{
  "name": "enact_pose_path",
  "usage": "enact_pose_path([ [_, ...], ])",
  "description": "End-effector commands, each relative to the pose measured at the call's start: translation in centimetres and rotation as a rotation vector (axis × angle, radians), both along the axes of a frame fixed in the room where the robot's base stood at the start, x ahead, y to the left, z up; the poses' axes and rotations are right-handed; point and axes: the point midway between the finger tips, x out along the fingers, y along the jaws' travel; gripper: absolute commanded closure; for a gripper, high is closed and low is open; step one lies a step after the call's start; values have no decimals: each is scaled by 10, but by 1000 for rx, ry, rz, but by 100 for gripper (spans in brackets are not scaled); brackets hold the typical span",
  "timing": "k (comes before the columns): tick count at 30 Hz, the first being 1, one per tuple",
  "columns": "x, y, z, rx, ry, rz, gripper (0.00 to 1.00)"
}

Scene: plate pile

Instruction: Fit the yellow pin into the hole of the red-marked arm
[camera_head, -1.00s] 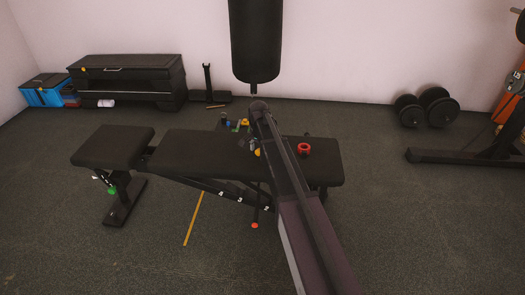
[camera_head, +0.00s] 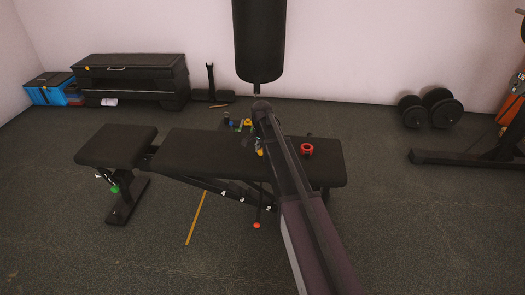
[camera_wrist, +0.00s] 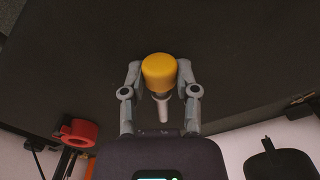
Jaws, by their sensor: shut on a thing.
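The yellow pin (camera_wrist: 160,72) has a thick yellow head and a thinner grey shaft. My gripper (camera_wrist: 159,84) is shut on it, with one finger on each side of the head. In the head view the yellow pin (camera_head: 259,152) is a small spot above the dark bench, beside my arm, and my gripper there is mostly hidden. A red ring-shaped piece (camera_head: 307,149) is at the right part of the bench, apart from the pin. A red ring (camera_wrist: 79,132) also shows at lower left in the wrist view. Its hole cannot be made out clearly.
The bench (camera_head: 195,153) has a padded dark top. Small coloured objects (camera_head: 237,124) are at its back edge. A punching bag (camera_head: 259,40) hangs behind it. Dumbbells (camera_head: 440,105) stand at the back right. The floor in front is mostly clear.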

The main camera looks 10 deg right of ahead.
Motion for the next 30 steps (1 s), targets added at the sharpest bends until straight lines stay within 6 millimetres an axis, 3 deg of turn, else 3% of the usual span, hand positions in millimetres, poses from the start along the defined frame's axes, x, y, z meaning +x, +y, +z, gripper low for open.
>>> enact_pose_path([
  [17, -2, 0, 40, 0, 0, 0, 100],
  [18, -17, 0, 36, 0, 0, 0, 100],
  [30, -107, 1, 44, 0, 0, 0, 100],
])
